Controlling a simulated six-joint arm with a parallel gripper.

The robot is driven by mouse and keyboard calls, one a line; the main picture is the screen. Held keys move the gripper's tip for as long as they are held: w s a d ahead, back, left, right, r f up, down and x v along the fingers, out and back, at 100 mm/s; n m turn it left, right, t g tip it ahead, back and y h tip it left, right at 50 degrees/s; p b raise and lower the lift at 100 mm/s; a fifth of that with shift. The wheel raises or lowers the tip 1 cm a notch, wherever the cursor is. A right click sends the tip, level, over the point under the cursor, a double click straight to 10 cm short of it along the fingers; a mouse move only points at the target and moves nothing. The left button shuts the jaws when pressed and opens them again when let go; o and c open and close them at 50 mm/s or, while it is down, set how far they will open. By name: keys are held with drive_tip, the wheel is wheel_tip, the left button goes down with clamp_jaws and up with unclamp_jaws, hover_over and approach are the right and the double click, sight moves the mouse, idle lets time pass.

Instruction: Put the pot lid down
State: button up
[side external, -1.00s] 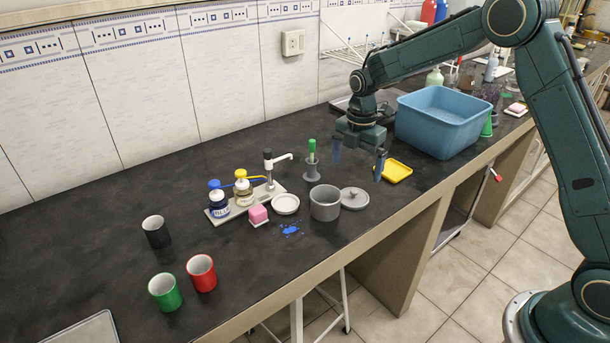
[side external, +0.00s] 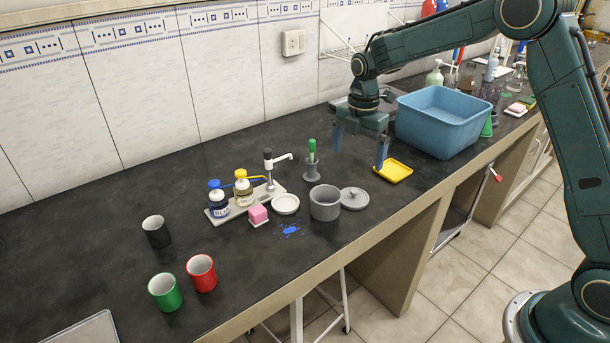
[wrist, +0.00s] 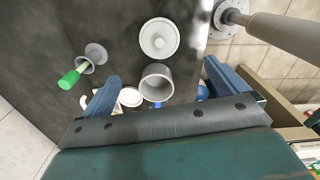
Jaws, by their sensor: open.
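The pot lid (side external: 354,198) is a round grey disc with a small knob. It lies flat on the dark bench, just right of the grey pot (side external: 325,203), which is uncovered. In the wrist view the lid (wrist: 159,38) shows knob up, beyond the open pot (wrist: 157,82). My gripper (side external: 360,153) is open and empty, its blue fingers wide apart, held above the bench behind the lid. The fingers also frame the lower part of the wrist view (wrist: 160,85). Nothing is between them.
A green-handled tool stands in a grey holder (side external: 312,172) behind the pot. A yellow tray (side external: 393,171) and a blue tub (side external: 441,122) are to the right.

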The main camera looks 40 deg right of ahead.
drive_tip(key=s+a+r+m+t, duration=0.25)
drive_tip(key=s+r+m, duration=0.65)
drive_tip(key=s+r, duration=0.5)
drive_tip(key=s+a+m+t, duration=0.1)
drive_tip(key=s+m+t, duration=0.2)
drive_tip(key=s+m, duration=0.8)
drive_tip(key=s, duration=0.8)
drive_tip(key=shift+r, duration=0.35)
